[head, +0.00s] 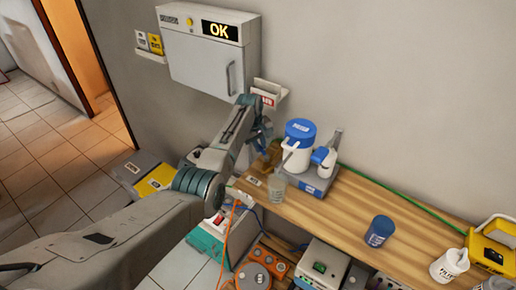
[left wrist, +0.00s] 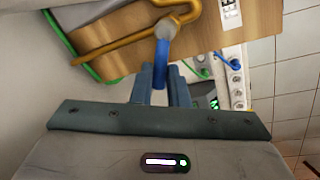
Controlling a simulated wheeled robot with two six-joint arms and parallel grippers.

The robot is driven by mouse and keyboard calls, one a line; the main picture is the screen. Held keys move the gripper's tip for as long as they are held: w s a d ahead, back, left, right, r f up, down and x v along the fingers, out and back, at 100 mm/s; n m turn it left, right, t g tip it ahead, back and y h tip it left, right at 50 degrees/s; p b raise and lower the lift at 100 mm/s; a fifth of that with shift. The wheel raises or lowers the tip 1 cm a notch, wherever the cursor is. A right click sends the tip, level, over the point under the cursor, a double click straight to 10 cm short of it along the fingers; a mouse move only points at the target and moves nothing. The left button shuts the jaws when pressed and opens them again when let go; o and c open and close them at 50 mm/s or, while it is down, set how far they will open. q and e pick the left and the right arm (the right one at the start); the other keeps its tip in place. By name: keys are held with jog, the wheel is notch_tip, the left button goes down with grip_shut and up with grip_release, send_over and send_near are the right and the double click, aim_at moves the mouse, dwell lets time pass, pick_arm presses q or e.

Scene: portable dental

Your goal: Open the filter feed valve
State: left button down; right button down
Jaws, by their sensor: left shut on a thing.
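The filter feed valve shows in the left wrist view as a blue lever handle (left wrist: 161,62) with a round greyish hub at its top, beside a bent brass pipe (left wrist: 105,40). My left gripper (left wrist: 163,82) is shut on the blue handle, with one dark finger on each side of it. In the head view my left gripper (head: 263,143) is at the far left end of the wooden counter, near the wall. The brass fitting (head: 275,151) shows only partly there, behind my arm. My right gripper is in neither view.
A white jug with a blue lid (head: 299,145) stands on a grey-blue base right of the valve. A clear cup (head: 277,187) is in front. A white cabinet (head: 207,50) with an OK sign hangs above.

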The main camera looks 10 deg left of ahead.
pick_arm(q)
jog(key=m+b, duration=0.1)
jog(key=m, duration=0.1)
jog(key=w+d+m+b, duration=0.1)
jog(key=b, duration=0.1)
jog(key=shift+f+m+g, duration=0.15)
jog(key=shift+m+g, duration=0.15)
jog(key=shift+m, duration=0.1)
jog(key=m+b, duration=0.2)
jog(key=d+m+b, duration=0.1)
jog(key=m+b, duration=0.1)
jog(key=d+m+g+b, duration=0.1)
jog(key=m+b, duration=0.1)
jog(key=b, duration=0.1)
jog(key=shift+w+d+m+h, duration=0.2)
jog(key=shift+d+m+h, duration=0.1)
jog(key=shift+m, duration=0.1)
jog(key=shift+s+d+m+g+b, duration=0.1)
jog(key=shift+d+m+g+b, duration=0.2)
jog(key=shift+m+b, duration=0.85)
jog(key=shift+r, duration=0.2)
jog(key=c, duration=1.4)
grip_release()
